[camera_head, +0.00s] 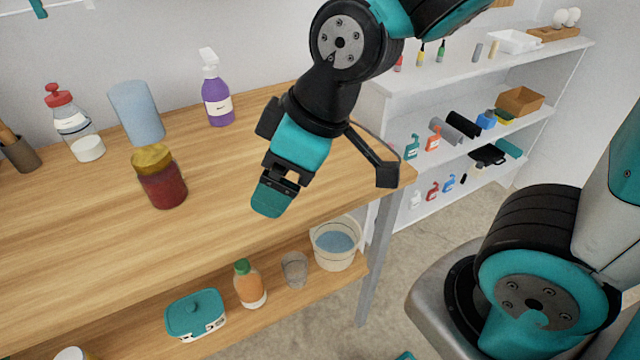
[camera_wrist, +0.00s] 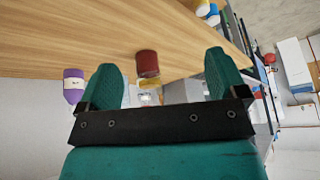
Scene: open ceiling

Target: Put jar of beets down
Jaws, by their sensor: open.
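The jar of beets (camera_head: 161,184), dark red with a yellow lid, stands upright on the wooden table (camera_head: 60,240), left of my gripper. In the wrist view the jar (camera_wrist: 147,64) shows beyond the fingers, in the gap between them. My gripper (camera_head: 270,195) is over the front right part of the table. Its two teal fingers (camera_wrist: 165,85) are spread apart with nothing between them in the wrist view. The gripper and the jar are clearly apart in the head view.
A blue cup-like object (camera_head: 137,112) is just behind the jar. A purple spray bottle (camera_head: 217,95) and a red-topped bottle (camera_head: 75,125) stand at the back. The lower shelf holds a bucket (camera_head: 335,245), a glass, an orange bottle and a teal-lidded box. A white shelf unit stands right.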

